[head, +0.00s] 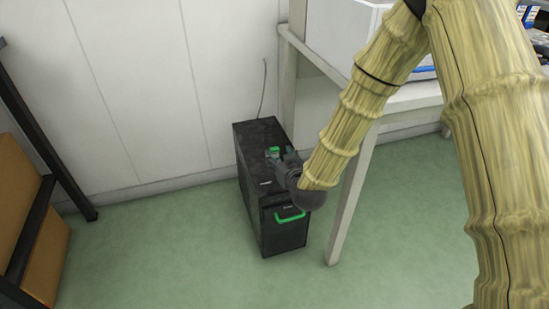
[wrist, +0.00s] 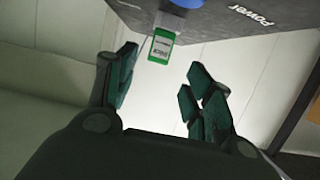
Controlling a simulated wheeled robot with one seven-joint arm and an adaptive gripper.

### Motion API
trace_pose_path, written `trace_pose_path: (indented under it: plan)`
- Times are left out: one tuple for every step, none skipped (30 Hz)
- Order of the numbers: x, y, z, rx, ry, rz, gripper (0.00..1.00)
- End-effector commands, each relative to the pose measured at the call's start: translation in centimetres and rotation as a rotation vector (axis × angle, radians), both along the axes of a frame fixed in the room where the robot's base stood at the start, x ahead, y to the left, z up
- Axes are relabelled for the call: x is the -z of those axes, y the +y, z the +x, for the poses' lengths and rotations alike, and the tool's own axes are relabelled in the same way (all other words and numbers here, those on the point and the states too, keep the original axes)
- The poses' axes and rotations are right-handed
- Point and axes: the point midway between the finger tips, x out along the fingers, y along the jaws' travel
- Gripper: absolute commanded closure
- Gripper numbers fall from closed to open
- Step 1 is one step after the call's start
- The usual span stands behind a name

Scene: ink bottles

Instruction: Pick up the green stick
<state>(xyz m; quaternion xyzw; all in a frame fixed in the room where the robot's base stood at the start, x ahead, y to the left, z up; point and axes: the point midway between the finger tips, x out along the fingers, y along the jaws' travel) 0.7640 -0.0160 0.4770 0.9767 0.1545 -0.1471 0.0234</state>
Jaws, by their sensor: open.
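The green stick (wrist: 161,47) shows in the wrist view as a small flat green piece with a pale printed label. Its upper end meets a pale connector at the dark panel of the computer tower (wrist: 240,22), beside a blue part and the word "Power". My gripper (wrist: 163,64) is open, one dark finger on each side below the stick. The stick lies in line with the gap, and no finger visibly touches it. In the head view my gripper (head: 276,160) is over the top of the black tower (head: 255,135), by a small bright green patch, likely the stick.
A dark-framed shelf with brown boxes (head: 45,255) is at the left. Floor between is clear.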

Motion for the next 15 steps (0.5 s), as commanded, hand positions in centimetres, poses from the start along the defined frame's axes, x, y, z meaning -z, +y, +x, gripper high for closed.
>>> trace_pose_path:
  plan:
    - [0.4,0.2,0.6,0.0,0.0,0.0,0.48]
    - [0.5,0.3,0.8,0.0,0.0,0.0,0.48]
    - [0.6,0.4,1.1,0.0,0.0,0.0,0.48]
    - [0.6,0.4,1.3,0.0,0.0,0.0,0.48]
    - [0.6,0.5,1.5,0.0,0.0,0.0,0.48]
    - [0.6,0.5,1.6,0.0,0.0,0.0,0.48]
    - [0.6,0.6,1.7,0.0,0.001,0.0,0.48]
    - [0.7,0.6,1.8,0.0,0.001,0.0,0.48]
    - [0.8,0.6,2.0,-0.001,0.001,0.0,0.48]
    - [1.0,0.7,2.2,0.0,0.001,0.0,0.48]
    - [1.1,0.7,2.4,0.0,0.0,0.0,0.48]
    - [1.3,0.8,2.8,0.0,-0.001,0.0,0.48]
    - [1.4,0.8,3.2,0.0,-0.001,0.0,0.48]
    - [1.6,0.9,3.5,0.0,-0.001,0.001,0.48]
    - [1.7,1.0,3.9,0.0,-0.001,0.0,0.48]
